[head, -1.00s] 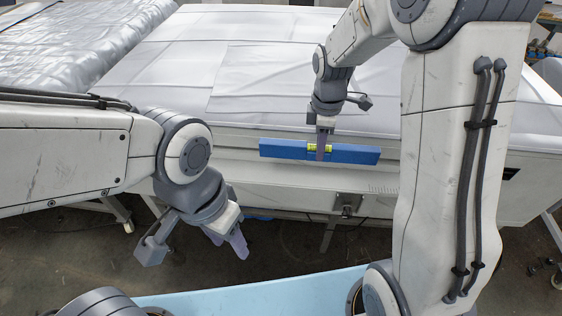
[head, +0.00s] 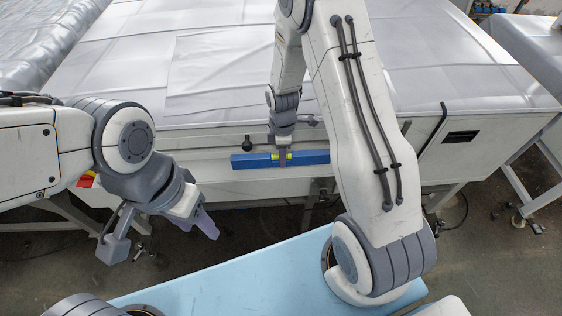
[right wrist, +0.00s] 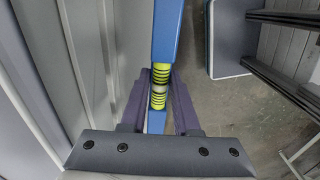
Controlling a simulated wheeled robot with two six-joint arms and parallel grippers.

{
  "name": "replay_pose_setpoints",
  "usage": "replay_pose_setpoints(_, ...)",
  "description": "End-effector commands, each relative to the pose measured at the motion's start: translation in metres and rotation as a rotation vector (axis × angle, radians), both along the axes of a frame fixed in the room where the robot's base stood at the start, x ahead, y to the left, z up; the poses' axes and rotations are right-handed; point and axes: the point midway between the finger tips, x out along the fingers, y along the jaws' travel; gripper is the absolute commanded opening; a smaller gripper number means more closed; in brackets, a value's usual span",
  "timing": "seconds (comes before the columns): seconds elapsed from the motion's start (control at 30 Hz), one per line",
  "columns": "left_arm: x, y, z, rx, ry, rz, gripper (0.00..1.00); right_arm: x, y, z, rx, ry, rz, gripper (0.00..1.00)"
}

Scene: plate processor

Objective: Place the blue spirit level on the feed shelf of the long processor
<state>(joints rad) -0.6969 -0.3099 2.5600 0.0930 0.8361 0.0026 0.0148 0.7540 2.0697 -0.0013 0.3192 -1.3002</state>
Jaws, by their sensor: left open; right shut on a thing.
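The blue spirit level (head: 312,157) with a yellow-green vial is held roughly level at the front side of the long white processor (head: 220,72). My right gripper (head: 283,162) is shut on its middle, around the vial. In the right wrist view the level (right wrist: 166,35) runs lengthwise between the two fingers (right wrist: 159,76), with the machine's pale side close on the left. I cannot tell whether it touches the machine. The feed shelf is not clearly distinguishable along the front. My left gripper (head: 205,230) is open and empty, lower left of the level.
A grey-white sheet covers the processor's top. A dark knob (head: 248,143) sticks out of its front near the level. Another covered unit (head: 535,45) stands at the right, with floor between them. A red-yellow switch (head: 87,180) is at the left.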

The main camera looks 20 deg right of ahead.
Motion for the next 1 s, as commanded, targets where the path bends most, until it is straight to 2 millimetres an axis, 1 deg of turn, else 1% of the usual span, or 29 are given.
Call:
replay_pose_setpoints(0.13,0.0,0.0,0.004,0.0,0.0,0.0,0.5,0.0,0.001,-0.012,0.0,0.002,0.002,0.0)
replay_pose_setpoints(0.3,0.0,0.0,0.011,0.0,0.0,0.0,0.5,0.0,0.002,-0.037,0.0,0.002,0.003,0.0)
replay_pose_setpoints(0.4,0.0,0.0,0.012,0.0,0.0,0.0,0.5,0.001,0.002,-0.045,0.0,-0.001,0.003,0.0)
replay_pose_setpoints(0.67,0.0,0.0,0.011,0.0,0.0,0.0,0.5,0.002,0.002,-0.046,0.0,-0.003,0.004,0.0)
replay_pose_setpoints(0.77,0.0,0.0,0.008,0.0,0.0,0.0,0.5,0.001,0.003,-0.049,0.0,-0.002,0.004,0.0)
replay_pose_setpoints(0.8,0.0,0.0,0.007,0.0,0.0,0.0,0.5,0.001,0.003,-0.05,0.0,-0.002,0.004,0.33)
replay_pose_setpoints(0.87,0.0,0.0,0.009,0.0,0.0,0.0,0.5,0.001,0.003,-0.049,0.0,-0.002,0.004,0.56)
replay_pose_setpoints(0.9,0.0,0.0,0.009,0.0,0.0,0.0,0.5,0.001,0.003,-0.049,0.0,-0.002,0.004,0.59)
replay_pose_setpoints(1.0,0.0,0.0,0.009,0.0,0.0,0.0,0.5,0.001,0.003,-0.049,-0.001,-0.002,0.004,0.59)
